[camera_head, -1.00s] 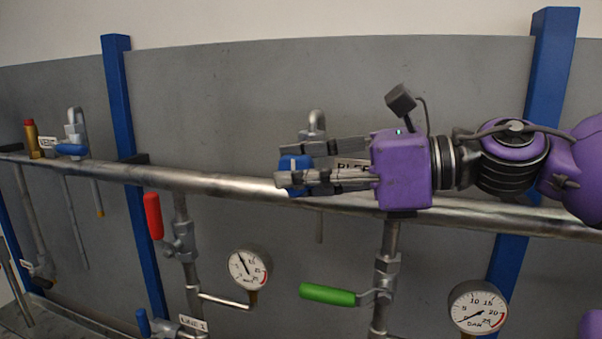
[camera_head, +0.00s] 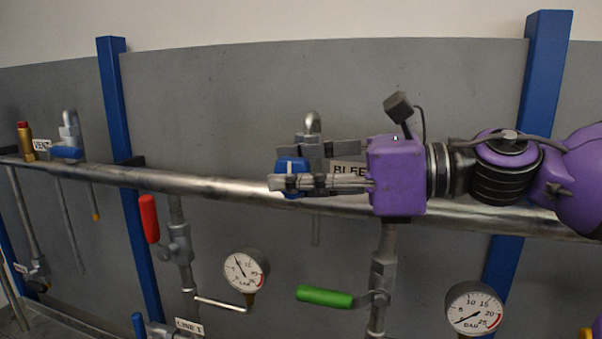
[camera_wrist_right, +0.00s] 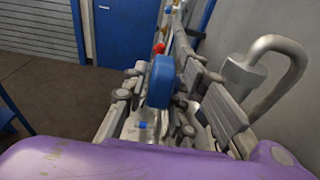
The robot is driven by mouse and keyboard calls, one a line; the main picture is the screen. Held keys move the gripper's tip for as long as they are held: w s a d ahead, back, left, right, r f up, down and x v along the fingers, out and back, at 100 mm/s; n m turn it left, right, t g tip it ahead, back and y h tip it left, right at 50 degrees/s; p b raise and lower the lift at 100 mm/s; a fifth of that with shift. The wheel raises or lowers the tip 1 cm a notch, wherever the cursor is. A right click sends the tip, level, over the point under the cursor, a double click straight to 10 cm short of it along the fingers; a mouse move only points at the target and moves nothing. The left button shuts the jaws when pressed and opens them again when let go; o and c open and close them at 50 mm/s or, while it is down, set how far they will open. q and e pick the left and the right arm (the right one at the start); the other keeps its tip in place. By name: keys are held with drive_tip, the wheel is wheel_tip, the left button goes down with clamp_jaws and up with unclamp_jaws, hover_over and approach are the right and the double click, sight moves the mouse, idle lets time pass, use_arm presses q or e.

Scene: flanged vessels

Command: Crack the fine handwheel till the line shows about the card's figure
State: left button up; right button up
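The blue handwheel (camera_head: 288,165) sits on the pipe valve beside a label that reads "BLEE", its end hidden by my gripper. My right gripper (camera_head: 292,170) reaches in from the right with its fingers on either side of this wheel. In the right wrist view the wheel (camera_wrist_right: 161,81) stands between the fingers; whether both press on it is unclear. The left gauge (camera_head: 246,270) has its needle pointing up and slightly left. The right gauge (camera_head: 474,309) has its needle low on the left. No card with a figure is readable. My left gripper is out of view.
A red lever (camera_head: 149,218) and a green lever (camera_head: 324,297) stick out below the horizontal pipe (camera_head: 225,188). Blue posts (camera_head: 133,150) stand against the grey panel (camera_head: 200,90). A hooked grey pipe (camera_wrist_right: 285,65) rises close to the right finger.

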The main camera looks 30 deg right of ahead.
drive_tip(key=shift+g+h, duration=0.4)
